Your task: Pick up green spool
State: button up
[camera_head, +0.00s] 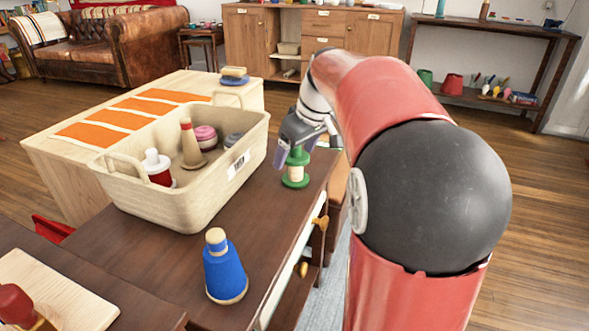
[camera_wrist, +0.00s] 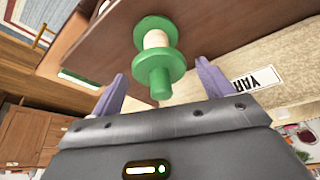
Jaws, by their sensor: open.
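The green spool (camera_head: 296,168) stands upright on the dark wooden table (camera_head: 180,255), just right of the beige basket. It has green flanges and a pale middle. In the wrist view the green spool (camera_wrist: 157,52) lies ahead of my gripper (camera_wrist: 160,85), with its green top end between the two purple-grey fingers. My gripper (camera_head: 292,150) is open, at the spool's upper part in the head view. I cannot tell whether either finger touches it. Part of the spool's top is hidden by my gripper in the head view.
The beige basket (camera_head: 187,205) holds several spools and cones close to my gripper. A blue cone (camera_head: 224,268) stands nearer on the same table. A drawer with wooden knobs is along the table's right side. A light wooden block table with orange strips is behind the basket.

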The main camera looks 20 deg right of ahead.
jog(key=shift+x, duration=1.35)
jog(key=shift+s, duration=0.1)
jog(key=c, duration=1.1)
